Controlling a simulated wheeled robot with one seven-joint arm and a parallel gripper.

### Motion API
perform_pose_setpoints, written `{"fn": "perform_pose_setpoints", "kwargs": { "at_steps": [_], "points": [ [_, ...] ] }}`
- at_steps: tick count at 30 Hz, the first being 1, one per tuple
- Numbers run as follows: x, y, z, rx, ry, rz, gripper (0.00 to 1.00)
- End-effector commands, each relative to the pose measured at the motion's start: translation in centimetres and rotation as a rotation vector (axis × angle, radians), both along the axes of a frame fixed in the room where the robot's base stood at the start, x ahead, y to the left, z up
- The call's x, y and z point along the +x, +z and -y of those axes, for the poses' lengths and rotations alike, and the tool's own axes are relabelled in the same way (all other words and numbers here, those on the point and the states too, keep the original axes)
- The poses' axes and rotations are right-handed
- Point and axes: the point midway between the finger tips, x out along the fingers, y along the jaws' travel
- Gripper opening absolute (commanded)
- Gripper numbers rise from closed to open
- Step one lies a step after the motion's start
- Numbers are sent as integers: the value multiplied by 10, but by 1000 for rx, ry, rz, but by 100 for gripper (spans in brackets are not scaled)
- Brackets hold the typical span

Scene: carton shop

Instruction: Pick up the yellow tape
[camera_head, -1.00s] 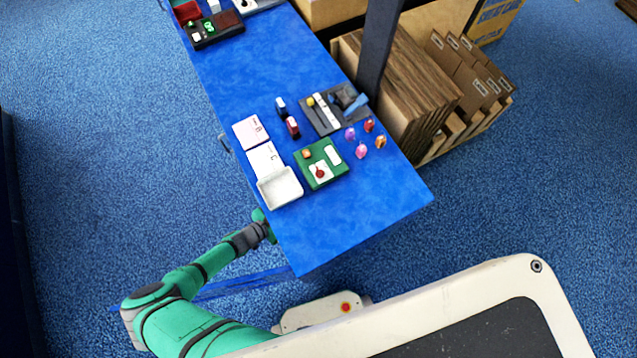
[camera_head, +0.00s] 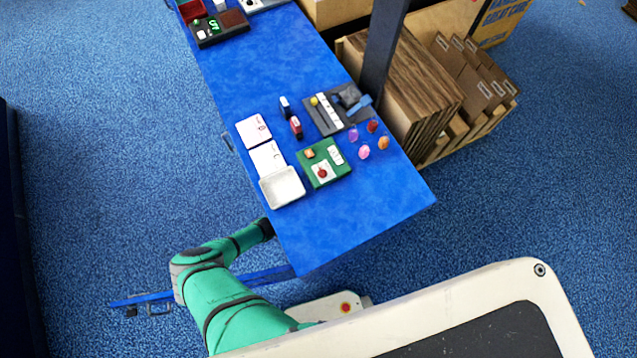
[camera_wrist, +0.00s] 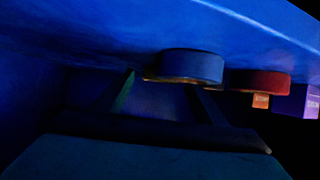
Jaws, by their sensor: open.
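I cannot make out a yellow tape with certainty in either view. In the dim wrist view, a round, flat, blue-looking disc (camera_wrist: 192,66) with a thin tan lower edge is just beyond my gripper (camera_wrist: 165,92). A dark red disc (camera_wrist: 262,81) is to its right. Colours are hard to judge in this light. My gripper's fingers are apart, with nothing seen between them. In the head view my gripper is hidden at the table's left edge, beyond the end of my green arm.
The blue table (camera_head: 375,215) holds a green tray (camera_head: 335,178), a white tray (camera_head: 282,187), cards (camera_head: 252,131), a grey tray (camera_head: 322,122) and several small coloured pieces. A dark post (camera_head: 384,45) and cartons (camera_head: 415,90) stand behind. The table's front end is clear.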

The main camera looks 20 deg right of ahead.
Motion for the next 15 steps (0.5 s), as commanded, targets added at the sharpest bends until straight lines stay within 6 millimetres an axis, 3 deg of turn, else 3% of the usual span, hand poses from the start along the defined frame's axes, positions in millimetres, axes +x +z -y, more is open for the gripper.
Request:
{"fn": "perform_pose_setpoints", "kwargs": {
  "at_steps": [6, 12, 15],
  "points": [
    [1, 0, 0, 0, 1, 0, 65],
    [1, 0, 0, 0, 1, 0, 22],
    [1, 0, 0, 0, 1, 0, 21]
  ]
}}
